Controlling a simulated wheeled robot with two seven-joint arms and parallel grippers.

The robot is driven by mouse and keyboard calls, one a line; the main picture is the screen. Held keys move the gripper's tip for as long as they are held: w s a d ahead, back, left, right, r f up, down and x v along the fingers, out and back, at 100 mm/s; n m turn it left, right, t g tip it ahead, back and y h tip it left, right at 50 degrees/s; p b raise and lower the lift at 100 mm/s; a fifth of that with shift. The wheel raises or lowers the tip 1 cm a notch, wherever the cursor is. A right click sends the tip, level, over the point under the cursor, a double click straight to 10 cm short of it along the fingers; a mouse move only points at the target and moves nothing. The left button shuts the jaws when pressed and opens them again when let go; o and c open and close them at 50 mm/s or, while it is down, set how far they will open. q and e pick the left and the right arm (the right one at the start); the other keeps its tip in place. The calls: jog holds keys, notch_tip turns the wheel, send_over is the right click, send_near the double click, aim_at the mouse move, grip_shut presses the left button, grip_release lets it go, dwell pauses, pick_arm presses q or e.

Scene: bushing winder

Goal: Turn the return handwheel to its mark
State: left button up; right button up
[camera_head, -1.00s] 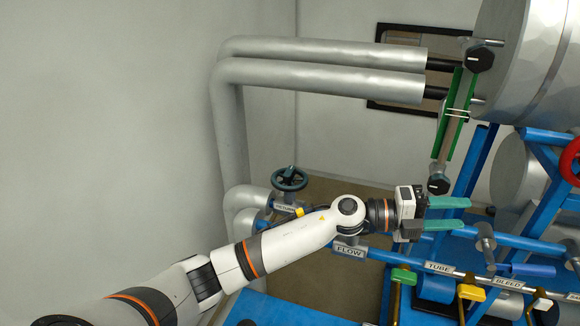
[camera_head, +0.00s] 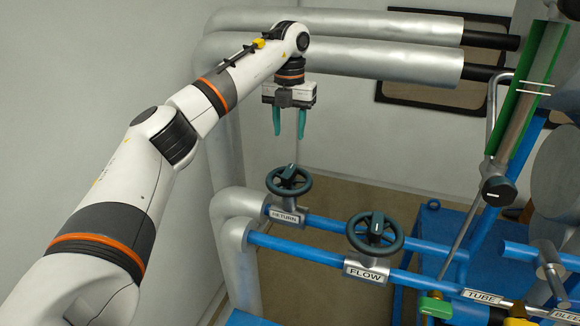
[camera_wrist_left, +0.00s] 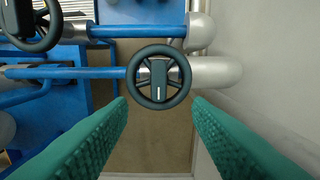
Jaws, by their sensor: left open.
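The return handwheel (camera_head: 289,180) is a dark teal wheel on a blue pipe, above a label (camera_head: 285,216) reading RETURN. My left gripper (camera_head: 289,134) is open and empty, pointing down above the wheel, apart from it. In the left wrist view the wheel (camera_wrist_left: 159,78) shows face-on beyond the two green fingers (camera_wrist_left: 160,118), with a white line on its hub toward the bottom. A separate mark on the rim or body cannot be made out. My right gripper is not in view.
The similar flow handwheel (camera_head: 375,233) stands to the right on a parallel blue pipe. Silver pipes (camera_head: 340,57) run behind my left arm. A green-framed sight tube (camera_head: 525,88) and a slanted rod stand at right. Floor between the pipes is bare.

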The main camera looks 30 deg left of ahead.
aim_at(289, 170)
pick_arm(q)
jog(key=shift+s+d+f+p, duration=0.2)
jog(key=shift+s+f, duration=0.1)
jog(key=shift+f, duration=0.35)
jog(key=shift+s+d+f+p, duration=0.15)
jog(key=shift+s+f, duration=0.15)
jog(key=shift+f, duration=0.3)
notch_tip(289, 170, down, 2)
jog(key=shift+w+a+f, duration=0.1)
jog(key=shift+a, duration=0.05)
jog(key=f, duration=0.2)
jog(key=f+p, duration=0.1)
jog(key=shift+w+a+f, duration=0.2)
jog(key=shift+w+a, duration=0.05)
jog(key=shift+w, duration=0.1)
jog(key=shift+s+d+f+p, duration=0.1)
jog(key=shift+f+p, duration=0.25)
jog(key=shift+f, duration=1.05)
jog(key=shift+c, duration=0.2)
jog(key=c, duration=0.9)
jog(key=shift+c, duration=0.2)
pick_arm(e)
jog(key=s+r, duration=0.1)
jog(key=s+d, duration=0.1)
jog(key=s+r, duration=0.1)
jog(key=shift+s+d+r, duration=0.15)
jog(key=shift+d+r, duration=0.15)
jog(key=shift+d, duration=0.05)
